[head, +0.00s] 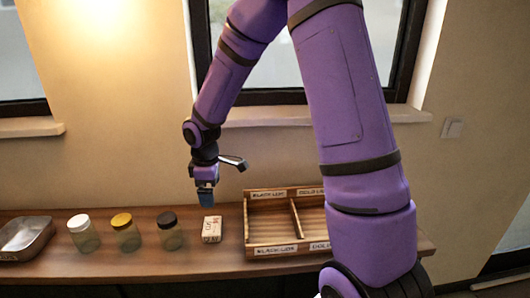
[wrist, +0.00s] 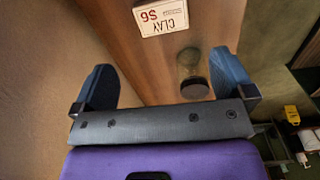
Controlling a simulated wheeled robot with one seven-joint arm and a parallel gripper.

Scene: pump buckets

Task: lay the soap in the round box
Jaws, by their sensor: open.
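I see nothing I can surely call soap or a round box.
Clear jars with a white lid (head: 80,235), a yellow lid (head: 124,233) and a black lid (head: 170,231) stand in a row left of the block. The black-lidded jar (wrist: 193,88) shows below my fingers. A metal tray (head: 26,236) sits far left. Wall and windows stand behind.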

